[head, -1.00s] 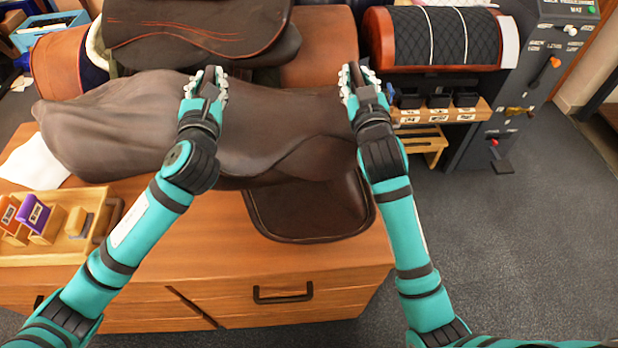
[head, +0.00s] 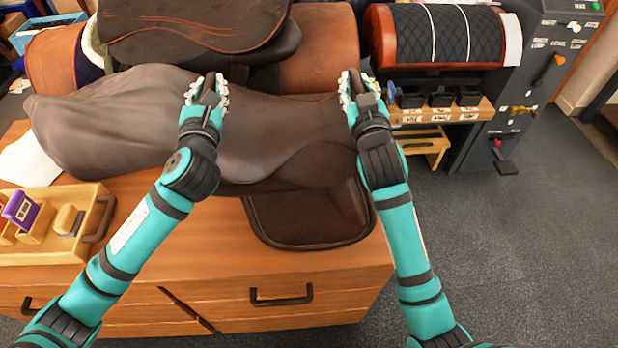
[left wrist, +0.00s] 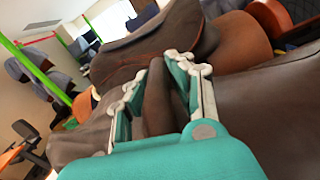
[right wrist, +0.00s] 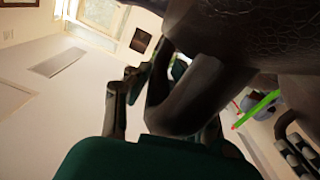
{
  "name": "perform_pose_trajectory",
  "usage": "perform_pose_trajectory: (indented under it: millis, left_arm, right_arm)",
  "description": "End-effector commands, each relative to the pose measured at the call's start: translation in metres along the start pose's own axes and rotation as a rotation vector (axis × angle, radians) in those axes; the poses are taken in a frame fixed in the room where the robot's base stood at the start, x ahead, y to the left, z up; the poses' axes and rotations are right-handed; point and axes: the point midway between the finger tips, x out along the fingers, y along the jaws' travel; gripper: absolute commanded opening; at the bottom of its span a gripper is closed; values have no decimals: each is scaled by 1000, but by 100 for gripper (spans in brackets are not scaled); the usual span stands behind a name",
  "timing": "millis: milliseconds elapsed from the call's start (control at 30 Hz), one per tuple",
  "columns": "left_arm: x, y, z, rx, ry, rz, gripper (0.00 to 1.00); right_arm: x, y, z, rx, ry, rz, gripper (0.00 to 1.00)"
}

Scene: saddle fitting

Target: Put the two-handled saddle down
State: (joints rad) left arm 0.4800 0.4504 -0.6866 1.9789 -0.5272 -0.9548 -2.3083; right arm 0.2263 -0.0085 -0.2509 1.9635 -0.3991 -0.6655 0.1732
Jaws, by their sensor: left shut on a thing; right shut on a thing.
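The two-handled saddle (head: 270,135) is brown leather and lies across the view above the wooden drawer cabinet, with a flap (head: 310,215) hanging toward the cabinet top. My left gripper (head: 207,88) is shut on a handle of the saddle near its middle; the left wrist view shows the dark handle (left wrist: 157,95) between the fingers. My right gripper (head: 354,85) is shut on the other handle at the saddle's right end; that handle (right wrist: 185,100) fills much of the right wrist view. I cannot tell whether the saddle's underside touches anything.
The wooden cabinet (head: 210,285) has a tray (head: 45,250) with small blocks at its left front. Another brown saddle (head: 190,25) sits behind. A quilted roll stand (head: 440,35) and grey control box (head: 530,90) stand at back right. Floor at right is clear.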

Motion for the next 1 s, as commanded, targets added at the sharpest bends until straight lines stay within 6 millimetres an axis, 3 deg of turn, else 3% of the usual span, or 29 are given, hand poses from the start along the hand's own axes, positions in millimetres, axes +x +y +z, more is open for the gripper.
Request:
perform_pose_trajectory:
  millis: [100, 133, 300, 667, 1000]
  left_arm:
    - [-1, -6, -7, -5, -7, -12, 0]
    - [-1, -6, -7, -4, -2, -13, 23]
    - [-1, -5, -6, -3, -1, -9, 44]
    - [-7, -3, -6, 0, 0, -4, 44]
    - [-74, -3, -7, -2, 1, -7, 44]
  right_arm:
    - [-1, -6, 5, 5, 13, -9, 0]
    - [-1, -6, 5, 5, 7, -9, 23]
    - [0, -4, 4, 4, 4, -6, 44]
    - [0, -2, 6, 1, 1, -2, 44]
    - [0, -2, 6, 0, 0, -1, 44]
